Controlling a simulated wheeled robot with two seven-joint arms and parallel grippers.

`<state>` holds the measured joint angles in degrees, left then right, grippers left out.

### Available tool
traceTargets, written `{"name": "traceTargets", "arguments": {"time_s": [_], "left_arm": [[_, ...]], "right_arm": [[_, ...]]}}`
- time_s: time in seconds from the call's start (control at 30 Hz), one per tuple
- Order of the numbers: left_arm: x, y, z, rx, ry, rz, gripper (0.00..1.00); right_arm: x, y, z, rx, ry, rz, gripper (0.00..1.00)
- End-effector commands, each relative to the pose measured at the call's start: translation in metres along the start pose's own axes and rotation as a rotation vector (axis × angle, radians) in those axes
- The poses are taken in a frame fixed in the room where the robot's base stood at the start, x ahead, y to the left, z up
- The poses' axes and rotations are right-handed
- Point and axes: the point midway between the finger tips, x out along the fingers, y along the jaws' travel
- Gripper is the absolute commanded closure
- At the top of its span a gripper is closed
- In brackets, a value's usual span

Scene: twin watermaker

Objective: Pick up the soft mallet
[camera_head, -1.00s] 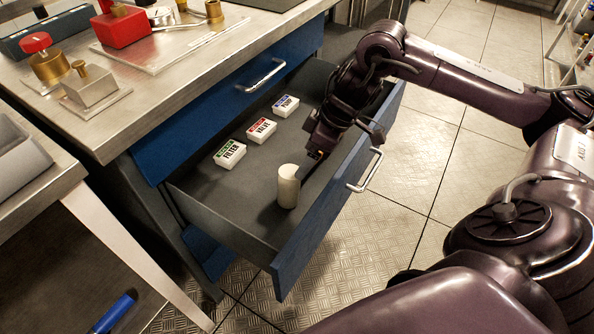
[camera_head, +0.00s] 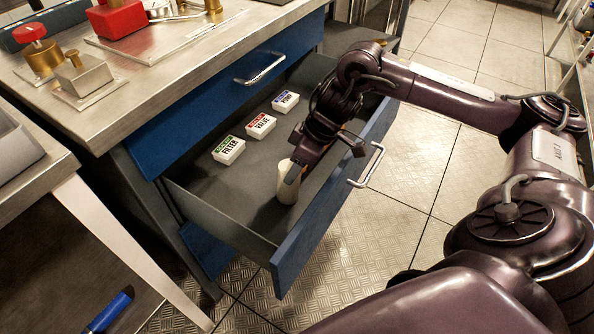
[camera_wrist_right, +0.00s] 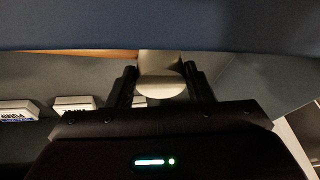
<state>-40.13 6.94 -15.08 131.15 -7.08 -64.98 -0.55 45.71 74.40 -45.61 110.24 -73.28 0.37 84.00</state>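A cream cylinder (camera_head: 286,188), which I take to be the soft mallet's head, stands upright in the open drawer near its front. No handle shows. My right gripper (camera_head: 294,172) reaches down at it, with a finger overlapping the cylinder's upper part in the head view. In the right wrist view the cylinder (camera_wrist_right: 161,84) lies between the two spread fingers. The gripper looks open around it; firm contact is not visible. My left gripper is not in view.
The drawer's blue front panel (camera_head: 320,215) with its handle (camera_head: 366,165) stands close beside my right gripper. White boxes marked FILTER (camera_head: 228,150), VALVE (camera_head: 260,125) and PUMP (camera_head: 285,101) lie behind. The steel worktop (camera_head: 165,85) overhangs at left. A blue marker (camera_head: 108,312) lies lower left.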

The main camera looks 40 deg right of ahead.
Motion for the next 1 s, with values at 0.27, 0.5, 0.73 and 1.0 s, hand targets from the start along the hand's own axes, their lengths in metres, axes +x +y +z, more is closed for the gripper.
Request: {"name": "traceTargets", "arguments": {"time_s": [0.27, 0.5, 0.73, 1.0], "left_arm": [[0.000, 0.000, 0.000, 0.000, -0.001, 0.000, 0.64], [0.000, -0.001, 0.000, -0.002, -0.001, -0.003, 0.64], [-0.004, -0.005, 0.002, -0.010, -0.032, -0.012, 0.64], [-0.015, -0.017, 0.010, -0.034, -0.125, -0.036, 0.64]], "right_arm": [[-0.002, 0.001, -0.002, -0.001, 0.004, 0.003, 0.94], [-0.003, 0.001, -0.002, -0.001, 0.004, 0.003, 0.94], [-0.018, -0.002, -0.009, -0.002, 0.006, 0.003, 0.94], [-0.063, -0.008, -0.028, -0.003, 0.009, 0.004, 0.94]]}}
